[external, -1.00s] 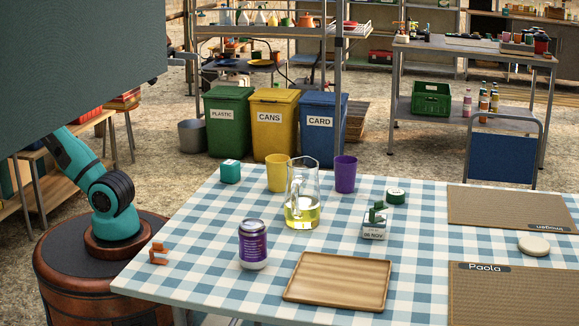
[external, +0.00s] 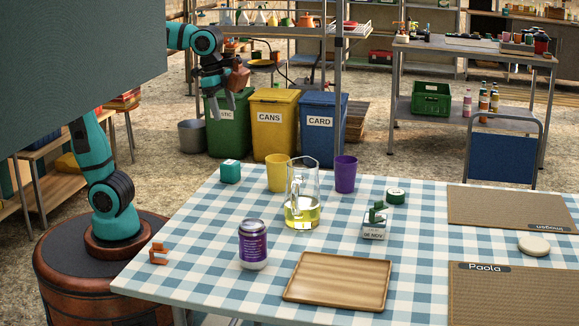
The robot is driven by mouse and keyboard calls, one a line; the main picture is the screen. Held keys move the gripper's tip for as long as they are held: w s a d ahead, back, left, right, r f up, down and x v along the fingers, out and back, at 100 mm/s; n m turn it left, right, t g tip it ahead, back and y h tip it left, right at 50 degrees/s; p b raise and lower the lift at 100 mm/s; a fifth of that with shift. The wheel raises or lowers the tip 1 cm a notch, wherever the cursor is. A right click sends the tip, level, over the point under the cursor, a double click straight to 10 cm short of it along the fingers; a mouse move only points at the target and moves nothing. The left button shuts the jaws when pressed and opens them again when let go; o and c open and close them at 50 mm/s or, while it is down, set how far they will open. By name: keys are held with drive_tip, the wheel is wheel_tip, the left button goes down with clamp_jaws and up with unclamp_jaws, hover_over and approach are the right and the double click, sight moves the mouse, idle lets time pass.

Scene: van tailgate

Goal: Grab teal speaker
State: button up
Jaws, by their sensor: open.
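The teal speaker (external: 230,173) is a small teal cube with a pale mark on its front. It stands at the far left edge of the checked table. My gripper (external: 236,97) is open and empty, high above and beyond the speaker in the picture, in front of the green bin. It is apart from the speaker. A dark grey panel at upper left hides part of my arm.
A yellow cup (external: 277,174), a glass jug (external: 302,205) and a purple cup (external: 345,175) stand right of the speaker. A purple can (external: 253,245), an orange clip-like object (external: 159,254) and a wooden tray (external: 338,281) are nearer. Bare cloth lies in front of the speaker.

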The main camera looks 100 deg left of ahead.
drive_tip(key=f+g, duration=0.2)
drive_tip(key=g, duration=0.1)
hover_over(230, 162)
drive_tip(key=f, duration=1.1)
drive_tip(key=shift+s+d+f, duration=0.2)
drive_tip(key=shift+w+a+f, duration=0.1)
drive_tip(key=shift+a+f, duration=0.1)
drive_tip(key=shift+f, duration=1.2)
drive_tip(key=shift+w+a+f, duration=0.1)
drive_tip(key=shift+a+f, duration=0.05)
drive_tip(key=shift+f, duration=1.2)
drive_tip(key=shift+c, duration=0.4)
drive_tip(key=c, duration=1.1)
